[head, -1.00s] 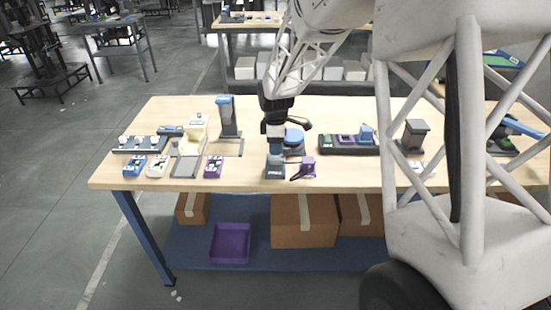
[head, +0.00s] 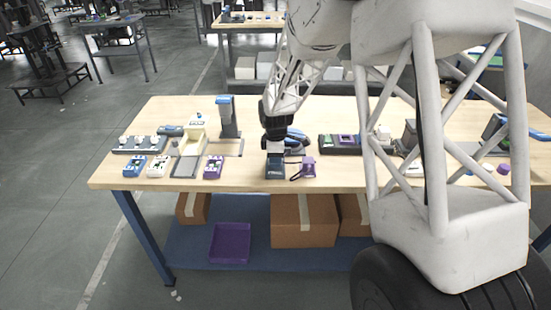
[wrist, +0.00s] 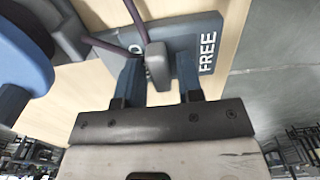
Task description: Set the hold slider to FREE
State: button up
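The hold slider's grey knob (wrist: 157,65) stands up from a dark grey plate in the wrist view. The plate (wrist: 212,30) carries white FREE lettering right of the knob and a partly hidden word ending in D on its left. My gripper (wrist: 160,72) has its two blue fingers on either side of the knob. The left finger is very close to the knob, and a narrow gap shows at the right finger. In the head view the plate (head: 276,173) lies near the table's front edge, with my gripper (head: 275,157) pointing down over it.
A blue round part (wrist: 22,65) is close to my gripper in the wrist view. Several small devices (head: 158,166) stand to the left on the wooden table (head: 240,178).

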aim_at(275, 170)
grip_shut()
jog(key=shift+s, duration=1.5)
jog(key=shift+o, duration=1.3)
grip_release()
jog(key=shift+r, duration=0.2)
